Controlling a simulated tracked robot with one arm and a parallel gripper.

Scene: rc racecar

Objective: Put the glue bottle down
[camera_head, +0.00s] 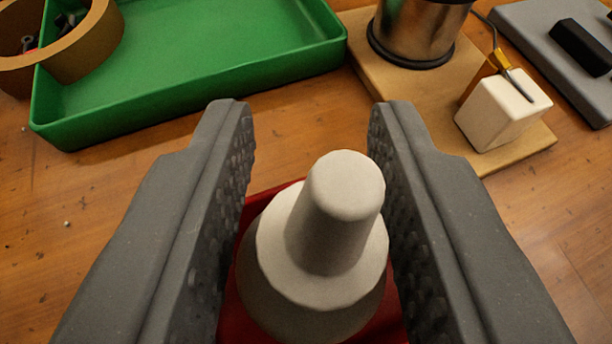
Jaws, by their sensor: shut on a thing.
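My gripper (311,110) shows from above, with its two dark grey textured fingers on either side of the glue bottle (318,255). It is shut on the bottle. The bottle's pale nozzle and rounded shoulder point up toward the camera, leaning slightly right. Something red (232,315) shows around and below the shoulder; I cannot tell whether it is the bottle's body or a thing under it. The bottle's base is hidden, so I cannot tell whether it touches the table.
A green tray (190,75) lies on the wooden table (95,205) at the back left, with a roll of brown tape (85,45) at its left edge. A wooden board (430,95) bears a metal cylinder (420,30) and a white block (500,110). A grey slab (540,35) lies far right.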

